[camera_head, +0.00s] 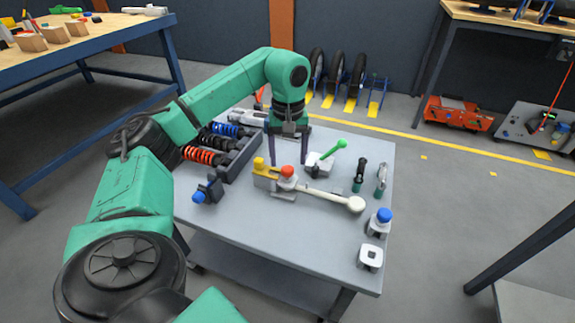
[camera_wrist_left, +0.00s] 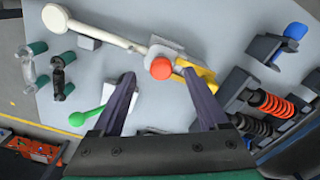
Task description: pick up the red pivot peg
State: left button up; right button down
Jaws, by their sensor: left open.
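The red head also shows in the left wrist view (camera_wrist_left: 161,68). My left gripper (camera_head: 288,163) is open and points down over it. In the left wrist view the two dark fingertips (camera_wrist_left: 160,77) are spread, with the red head between and slightly beyond them. Nothing is between the fingers' inner faces that I can see gripped. My right gripper is not in view.
A dark rack of coil springs (camera_head: 240,155) stands left of the gripper. A green-handled part (camera_head: 340,143) lies close behind, right. A blue-topped peg (camera_head: 384,215) and a white square block (camera_head: 370,256) stand at the right edge. The table's front is clear.

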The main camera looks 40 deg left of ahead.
aim_at(287, 169)
pick_arm(q)
jog(key=f, duration=0.3)
jog(key=shift+w+a+f+b, duration=0.1)
jog(key=shift+a+f+b, duration=0.15)
jog(key=shift+f+b, duration=0.1)
jog(key=shift+f, duration=0.35)
grip_shut()
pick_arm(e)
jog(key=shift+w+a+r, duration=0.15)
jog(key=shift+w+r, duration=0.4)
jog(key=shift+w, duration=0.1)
pick_arm(q)
jog(key=shift+r, duration=0.1)
